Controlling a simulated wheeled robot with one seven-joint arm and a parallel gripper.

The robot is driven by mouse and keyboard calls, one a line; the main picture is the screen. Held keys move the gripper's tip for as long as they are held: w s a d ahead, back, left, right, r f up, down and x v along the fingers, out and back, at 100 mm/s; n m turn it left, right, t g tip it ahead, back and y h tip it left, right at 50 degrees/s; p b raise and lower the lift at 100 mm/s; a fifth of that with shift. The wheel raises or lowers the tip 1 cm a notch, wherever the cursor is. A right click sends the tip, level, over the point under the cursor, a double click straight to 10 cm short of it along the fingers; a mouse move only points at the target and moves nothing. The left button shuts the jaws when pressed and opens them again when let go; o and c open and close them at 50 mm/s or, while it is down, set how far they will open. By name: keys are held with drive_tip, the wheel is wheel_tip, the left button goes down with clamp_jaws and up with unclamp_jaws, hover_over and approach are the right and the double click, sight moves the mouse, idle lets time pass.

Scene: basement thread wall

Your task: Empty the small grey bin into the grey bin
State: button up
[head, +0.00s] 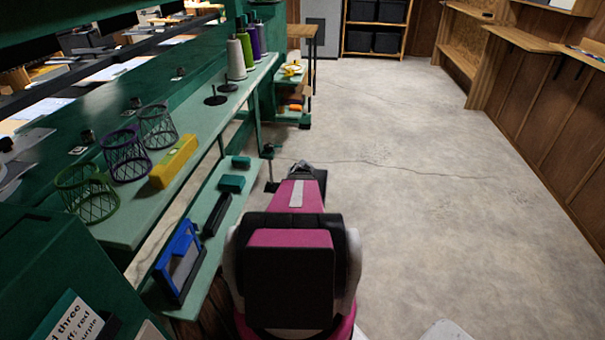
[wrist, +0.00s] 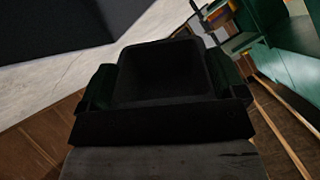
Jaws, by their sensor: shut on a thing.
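In the wrist view my gripper (wrist: 163,88) is shut on a dark, round-cornered body, which I take to be the small grey bin (wrist: 164,70). A finger shows on each side of it. Shadow hides its inside, so I cannot tell its contents or tilt clearly. In the head view my pink and black arm reaches forward beside the green bench, and it mostly hides the gripper and what it holds. I cannot make out the grey bin for certain in either view.
The green bench (head: 140,210) on the left carries mesh cups (head: 125,155), a yellow block (head: 174,161) and thread cones (head: 236,60). Dark bins (head: 374,42) fill a rack at the back. The concrete floor (head: 440,180) is clear.

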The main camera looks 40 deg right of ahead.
wheel_tip(320, 180, up, 2)
drive_tip(key=shift+r, duration=0.25)
drive_tip(key=shift+f, duration=1.25)
drive_tip(key=shift+r, duration=0.1)
